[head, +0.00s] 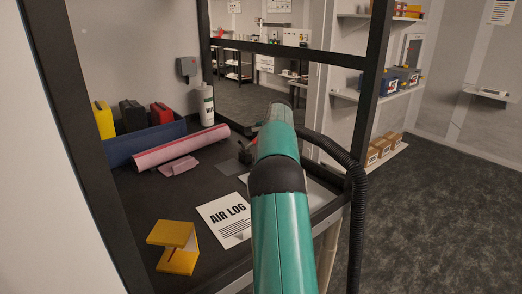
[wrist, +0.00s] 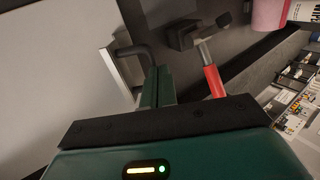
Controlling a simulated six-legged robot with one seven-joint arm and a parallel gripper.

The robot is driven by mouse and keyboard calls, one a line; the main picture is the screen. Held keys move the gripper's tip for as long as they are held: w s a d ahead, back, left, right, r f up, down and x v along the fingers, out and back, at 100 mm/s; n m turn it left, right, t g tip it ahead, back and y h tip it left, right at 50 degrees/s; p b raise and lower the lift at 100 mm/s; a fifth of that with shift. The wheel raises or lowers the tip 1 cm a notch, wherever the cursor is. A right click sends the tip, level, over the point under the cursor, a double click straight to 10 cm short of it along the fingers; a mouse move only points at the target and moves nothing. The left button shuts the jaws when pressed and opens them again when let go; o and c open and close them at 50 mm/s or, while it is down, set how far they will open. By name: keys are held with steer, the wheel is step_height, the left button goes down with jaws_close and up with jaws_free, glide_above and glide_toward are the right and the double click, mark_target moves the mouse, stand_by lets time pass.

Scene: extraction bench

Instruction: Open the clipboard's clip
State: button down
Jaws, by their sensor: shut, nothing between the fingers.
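The clipboard shows in the wrist view as a large pale board (wrist: 60,70) filling the left side. A light metal strip with a dark bent bar, which looks like its clip (wrist: 118,66), sits at the board's right edge. My gripper (wrist: 158,72) is shut, with its green fingers beside the dark bar; I cannot tell whether they touch. The clip looks down against the board, but its underside is hidden.
A black clamp with a red handle (wrist: 213,80) stands close to the right of my fingers. A blue bin (head: 120,150) stands behind.

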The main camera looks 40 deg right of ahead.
steer(key=v, duration=0.5)
steer(key=shift+s, duration=0.3)
step_height(320, 180, up, 8)
steer(key=s, duration=0.1)
steer(key=shift+a+r, duration=0.15)
steer(key=shift+a, duration=0.1)
steer(key=shift+s, duration=0.25)
